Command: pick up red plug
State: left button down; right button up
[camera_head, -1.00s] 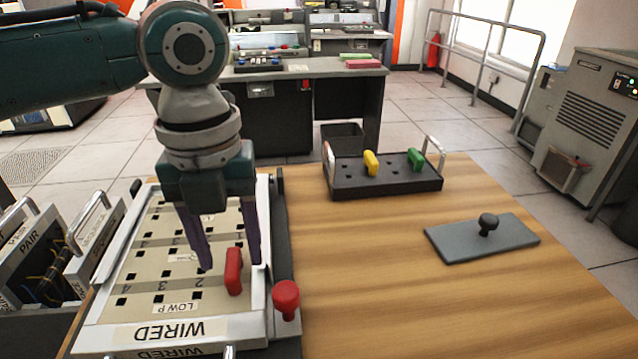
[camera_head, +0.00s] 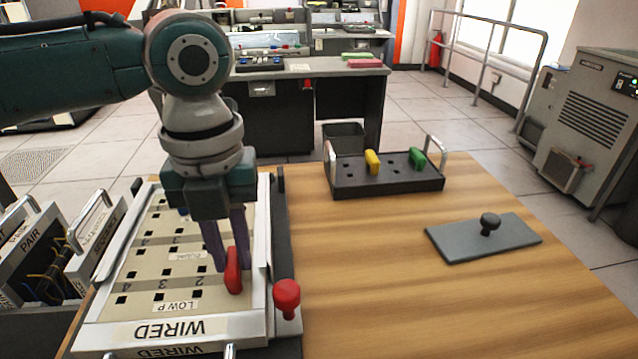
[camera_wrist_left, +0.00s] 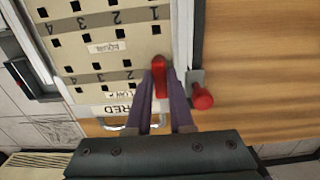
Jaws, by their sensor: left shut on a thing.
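The red plug (camera_head: 233,270) stands upright on the beige WIRED plugboard (camera_head: 150,331), near its front right corner. My left gripper (camera_head: 232,268) reaches down from above, with its purple fingers closed around the plug. In the left wrist view the red plug (camera_wrist_left: 160,78) sits between the two fingertips (camera_wrist_left: 160,85). The plug's lower end meets the board, and I cannot tell whether it is still seated in a hole. My right gripper is not in view.
A red knob (camera_head: 286,294) stands just right of the board. A dark rack (camera_head: 390,186) with yellow (camera_head: 372,162) and green plugs (camera_head: 416,158) stands at the back. A grey plate (camera_head: 470,242) with a black knob lies at right. The middle of the wooden table is clear.

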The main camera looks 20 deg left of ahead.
pick_arm(q)
jog(key=shift+r, duration=0.1)
notch_tip(320, 180, up, 20)
jog(key=p, duration=0.4)
notch_tip(320, 180, up, 5)
jog(key=p, duration=0.6)
send_over(233, 257)
dwell(0.4)
